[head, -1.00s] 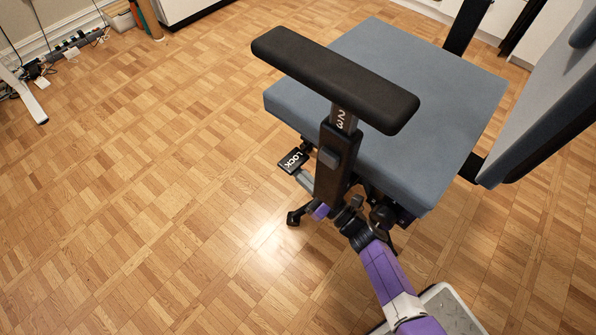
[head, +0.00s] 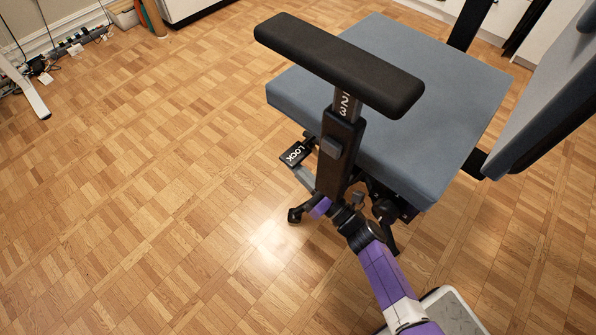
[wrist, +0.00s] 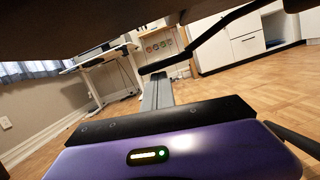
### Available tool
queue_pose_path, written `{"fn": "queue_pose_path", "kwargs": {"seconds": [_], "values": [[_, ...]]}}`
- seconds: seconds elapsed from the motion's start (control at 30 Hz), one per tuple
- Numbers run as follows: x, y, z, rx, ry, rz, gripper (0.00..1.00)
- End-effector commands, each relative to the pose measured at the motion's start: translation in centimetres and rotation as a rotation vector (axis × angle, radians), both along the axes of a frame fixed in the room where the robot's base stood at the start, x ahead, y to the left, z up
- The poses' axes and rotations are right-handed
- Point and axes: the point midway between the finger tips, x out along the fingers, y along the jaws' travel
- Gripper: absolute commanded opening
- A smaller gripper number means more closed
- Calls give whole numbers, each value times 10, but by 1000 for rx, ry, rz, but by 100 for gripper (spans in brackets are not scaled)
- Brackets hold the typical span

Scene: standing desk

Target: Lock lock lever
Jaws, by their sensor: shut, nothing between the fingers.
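The lock lever (head: 296,153) is a black paddle with white LOCK lettering. It sticks out under the left side of the grey-blue chair seat (head: 430,95). In the wrist view its black paddle (wrist: 165,65) sits on a dark bent rod running to the upper right. My gripper (head: 299,171) is shut and empty, its grey fingers just below the paddle in the head view. In the wrist view the gripper (wrist: 158,78) points forward with its tips close under the paddle. I cannot tell whether they touch. The armrest post hides part of my purple wrist.
The black armrest (head: 340,65) and its post (head: 338,155) stand over my arm. The chair back (head: 545,110) is at the right. The parquet floor (head: 130,200) to the left is clear. Cables and a power strip (head: 75,45) lie by the far-left wall.

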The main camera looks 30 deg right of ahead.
Motion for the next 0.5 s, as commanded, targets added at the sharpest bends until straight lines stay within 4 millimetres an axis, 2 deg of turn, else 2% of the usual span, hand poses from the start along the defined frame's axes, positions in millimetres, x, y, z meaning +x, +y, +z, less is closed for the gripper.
{"fn": "queue_pose_path", "kwargs": {"seconds": [0.03,0.17,0.27,0.5], "values": [[2,0,-11,0,-1,1,0],[7,-2,-22,1,-1,1,0],[-10,-7,-19,1,4,-1,0],[-54,-20,-31,1,5,-1,0]]}}
